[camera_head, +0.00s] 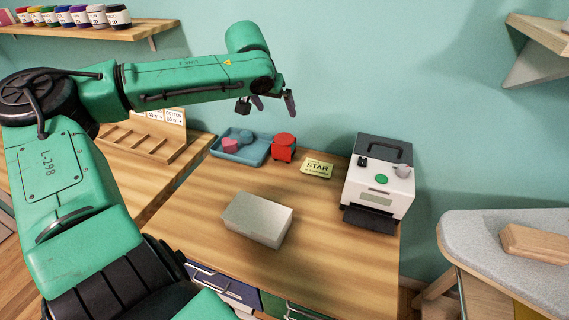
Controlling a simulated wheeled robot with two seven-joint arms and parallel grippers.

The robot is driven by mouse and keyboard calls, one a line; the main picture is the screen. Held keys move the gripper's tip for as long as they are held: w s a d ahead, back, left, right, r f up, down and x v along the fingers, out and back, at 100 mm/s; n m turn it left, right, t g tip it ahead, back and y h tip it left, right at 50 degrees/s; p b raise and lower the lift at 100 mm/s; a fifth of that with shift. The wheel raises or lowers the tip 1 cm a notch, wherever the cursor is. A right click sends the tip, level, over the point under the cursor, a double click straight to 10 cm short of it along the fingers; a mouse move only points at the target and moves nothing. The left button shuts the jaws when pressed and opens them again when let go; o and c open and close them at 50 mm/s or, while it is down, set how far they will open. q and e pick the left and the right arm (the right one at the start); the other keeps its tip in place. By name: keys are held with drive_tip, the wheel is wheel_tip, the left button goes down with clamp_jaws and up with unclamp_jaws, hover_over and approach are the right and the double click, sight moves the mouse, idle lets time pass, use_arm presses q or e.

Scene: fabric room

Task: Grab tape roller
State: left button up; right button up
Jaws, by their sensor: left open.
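A small red object (283,147), which looks like the tape roller, stands at the back of the wooden table, just right of a blue tray. Its details are too small to make out. My left arm reaches in from the left. My left gripper (267,103) is open and empty, its dark fingers pointing down. In the picture it shows above the red object and the tray, apart from both. My right gripper is not in view.
The blue tray (259,152) holds pink and blue items. A yellow STAR card (317,169), a white machine (378,187) and a light grey box (258,220) are on the table (330,265). An ironing board (480,233) stands right. The front right tabletop is clear.

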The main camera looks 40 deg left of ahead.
use_arm(q)
drive_tip(key=b, duration=0.4)
approach(284, 145)
drive_tip(key=a, duration=0.1)
drive_tip(key=x, duration=1.3)
drive_tip(key=shift+w+a+f, duration=0.1)
drive_tip(key=shift+w+a, duration=0.15)
drive_tip(key=shift+w, duration=0.05)
drive_tip(key=shift+w+f, duration=0.3)
drive_tip(key=shift+s+r, duration=0.1)
drive_tip(key=c, duration=1.3)
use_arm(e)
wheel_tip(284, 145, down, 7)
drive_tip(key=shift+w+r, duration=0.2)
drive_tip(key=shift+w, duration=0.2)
use_arm(q)
drive_tip(key=shift+r, duration=0.1)
